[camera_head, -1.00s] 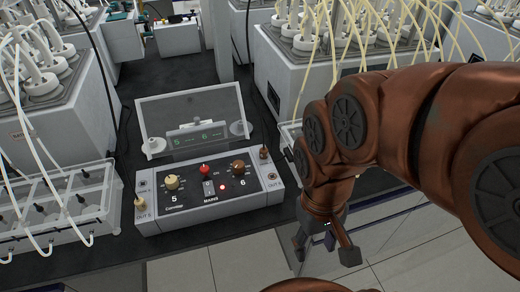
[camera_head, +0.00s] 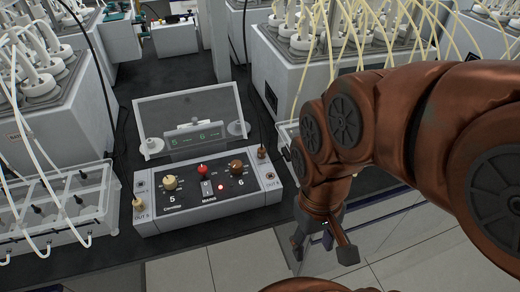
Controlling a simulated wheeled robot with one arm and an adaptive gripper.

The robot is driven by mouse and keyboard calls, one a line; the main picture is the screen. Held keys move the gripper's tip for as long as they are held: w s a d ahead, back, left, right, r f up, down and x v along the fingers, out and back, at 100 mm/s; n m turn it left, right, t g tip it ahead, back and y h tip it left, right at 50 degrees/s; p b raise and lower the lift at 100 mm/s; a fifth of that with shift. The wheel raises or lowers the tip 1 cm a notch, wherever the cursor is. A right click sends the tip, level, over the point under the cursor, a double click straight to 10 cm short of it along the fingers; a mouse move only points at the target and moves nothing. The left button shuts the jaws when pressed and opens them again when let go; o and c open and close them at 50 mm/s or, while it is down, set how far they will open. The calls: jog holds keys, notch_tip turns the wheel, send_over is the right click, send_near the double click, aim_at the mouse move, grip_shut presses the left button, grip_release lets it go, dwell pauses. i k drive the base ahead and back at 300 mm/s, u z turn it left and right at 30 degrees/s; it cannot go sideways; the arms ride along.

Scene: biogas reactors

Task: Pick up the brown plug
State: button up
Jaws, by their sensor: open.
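The brown plug (camera_head: 262,152) stands upright at the back right corner of the grey control box (camera_head: 207,219), above the "OUT 6" label. A dark cable runs up from it. The box also carries a brown knob (camera_head: 236,167), a red knob (camera_head: 202,170) and a cream knob (camera_head: 169,182). My gripper (camera_head: 322,254) is open and empty. It hangs to the right of the box, past the bench's front edge and apart from the plug.
A clear-lidded display unit (camera_head: 190,120) stands behind the box. Reactor units with many tubes (camera_head: 310,75) stand behind on both sides. Dark bench top (camera_head: 185,75) is clear behind the display.

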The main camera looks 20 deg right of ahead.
aim_at(261, 152)
jog(key=z, duration=0.9)
jog(key=k, duration=1.3)
jog(key=u, duration=1.55)
jog(key=i, duration=0.5)
jog(key=z, duration=0.05)
